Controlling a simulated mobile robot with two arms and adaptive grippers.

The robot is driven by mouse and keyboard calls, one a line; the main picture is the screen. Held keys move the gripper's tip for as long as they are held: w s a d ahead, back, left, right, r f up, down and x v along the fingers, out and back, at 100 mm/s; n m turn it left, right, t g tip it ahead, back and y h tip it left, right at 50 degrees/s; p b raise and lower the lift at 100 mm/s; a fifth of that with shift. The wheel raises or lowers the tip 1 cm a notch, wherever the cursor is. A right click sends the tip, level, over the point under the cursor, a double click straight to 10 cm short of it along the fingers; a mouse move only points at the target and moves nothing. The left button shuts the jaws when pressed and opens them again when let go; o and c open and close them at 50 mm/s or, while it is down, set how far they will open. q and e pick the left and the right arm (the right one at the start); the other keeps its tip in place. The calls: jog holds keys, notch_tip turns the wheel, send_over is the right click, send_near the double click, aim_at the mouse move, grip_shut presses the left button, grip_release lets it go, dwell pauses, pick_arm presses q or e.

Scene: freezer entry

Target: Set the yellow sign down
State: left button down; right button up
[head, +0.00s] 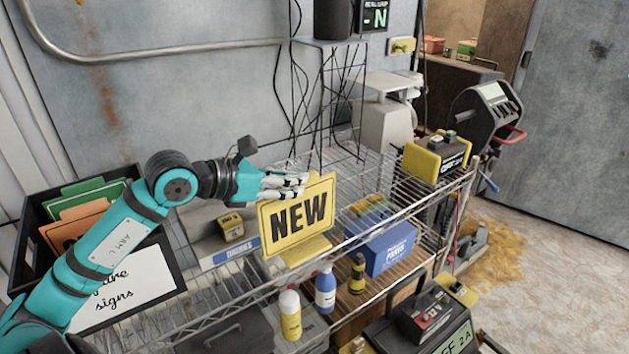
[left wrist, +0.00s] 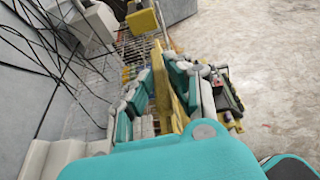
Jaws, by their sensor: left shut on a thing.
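The yellow sign (head: 298,222) reads "NEW" in black letters and faces the camera in the head view. It is upright, slightly tilted, over the front part of the wire shelf (head: 225,289). My left gripper (head: 290,184) is shut on its upper part. In the left wrist view the sign (left wrist: 170,95) shows edge-on between the fingers of my left gripper (left wrist: 168,90). I cannot tell whether the sign's lower edge touches the shelf. My right gripper is not in view.
A black bin (head: 25,245) of coloured signs and a white handwritten card (head: 125,288) are at the left. A blue box (head: 380,247) and bottles (head: 325,290) are near the sign. A scale (head: 388,120) stands behind. Bare wire shelf shows around (head: 345,185) behind the sign.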

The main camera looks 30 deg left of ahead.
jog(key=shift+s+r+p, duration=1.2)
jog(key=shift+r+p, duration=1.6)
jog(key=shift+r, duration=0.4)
pick_arm(q)
jog(key=w+a+f, duration=0.3)
jog(key=w+f, duration=0.2)
jog(key=w, duration=0.6)
jog(key=shift+a, duration=0.15)
jog(key=c, duration=1.3)
grip_release()
jog(key=shift+w, duration=0.1)
jog(key=shift+o, duration=0.2)
jog(key=b+v, duration=0.4)
jog(key=v, duration=0.8)
jog(key=shift+r, duration=0.3)
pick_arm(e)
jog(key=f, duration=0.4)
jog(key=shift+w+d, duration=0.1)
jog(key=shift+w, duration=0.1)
